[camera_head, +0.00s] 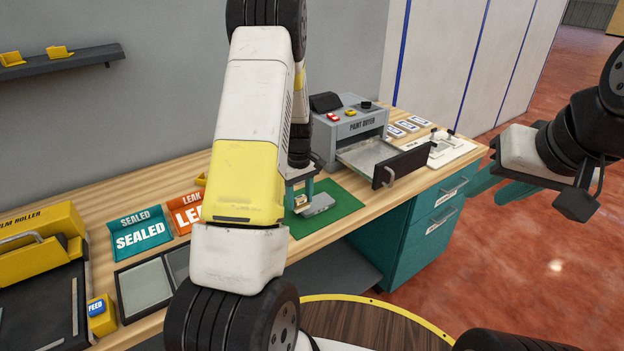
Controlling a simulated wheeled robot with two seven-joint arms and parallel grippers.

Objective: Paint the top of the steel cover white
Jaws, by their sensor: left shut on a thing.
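A grey piece (318,204), which looks like the steel cover, lies on the green mat (342,211) on the bench. My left gripper (300,203) points down over the mat just left of the grey piece. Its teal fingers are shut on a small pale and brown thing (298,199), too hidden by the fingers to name. I cannot tell whether this thing touches the cover. No white paint can be made out on the cover. My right gripper (500,190) is out past the bench's right end, with its teal fingers apart and nothing between them.
The grey paint dryer (350,134) stands behind the mat with its drawer (402,163) pulled out. Right of it are several small cards and a white board (450,149). Sealed and leak trays (139,233) and the yellow film roller (38,240) are at left.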

